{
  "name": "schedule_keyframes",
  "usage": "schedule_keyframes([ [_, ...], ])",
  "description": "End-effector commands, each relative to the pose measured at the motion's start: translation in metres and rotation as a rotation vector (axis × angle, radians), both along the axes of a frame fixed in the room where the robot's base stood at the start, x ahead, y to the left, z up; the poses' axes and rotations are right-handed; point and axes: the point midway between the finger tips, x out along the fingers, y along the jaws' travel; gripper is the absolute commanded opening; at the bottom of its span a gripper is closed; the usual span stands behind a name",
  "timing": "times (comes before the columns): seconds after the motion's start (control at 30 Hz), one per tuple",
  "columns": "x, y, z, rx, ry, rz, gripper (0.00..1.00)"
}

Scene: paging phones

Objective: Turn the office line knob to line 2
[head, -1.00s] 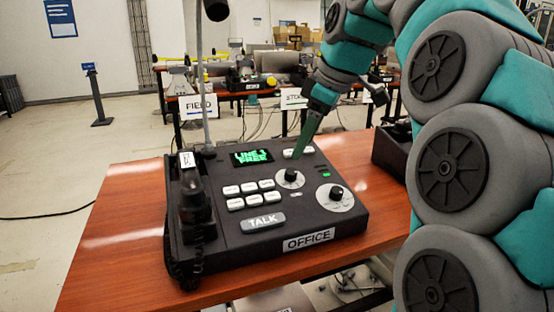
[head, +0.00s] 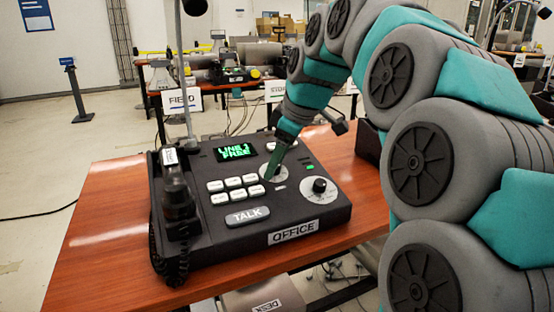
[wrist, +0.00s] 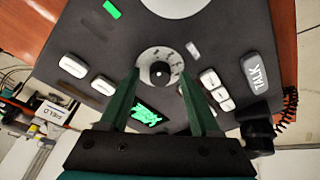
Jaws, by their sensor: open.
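The office phone (head: 235,232) is a dark console on a wooden table, with an OFFICE label (head: 292,231). Its green display (head: 236,151) reads LINE 1 FREE. My gripper (head: 270,174) points down at the upper dial, and its fingers hide that dial's knob in the head view. In the wrist view, the knob (wrist: 160,73) is a dark round cap on a pale marked disc. It lies between the tips of my open gripper (wrist: 160,80), with a gap showing on each side. Whether the fingers reach down beside the knob is hard to tell.
A second knob (head: 319,185) on a larger pale disc sits at right of the upper dial. White buttons (head: 233,182), a TALK bar (head: 247,216) and a corded handset (head: 178,196) are at left. Other labelled stations stand behind, with a FIELD sign (head: 181,101).

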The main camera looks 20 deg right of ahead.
Motion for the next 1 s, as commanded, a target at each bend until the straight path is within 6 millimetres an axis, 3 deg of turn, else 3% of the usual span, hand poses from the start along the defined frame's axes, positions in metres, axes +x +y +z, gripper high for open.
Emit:
schedule_keyframes([
  [0.13, 0.0001, 0.0, 0.0002, 0.0, 0.0, 0.0, 0.62],
  [0.7, 0.0002, 0.0, 0.0005, 0.001, -0.001, 0.0, 0.0],
  [1.0, 0.0001, 0.0001, 0.0004, 0.001, -0.001, -0.003, 0.0],
])
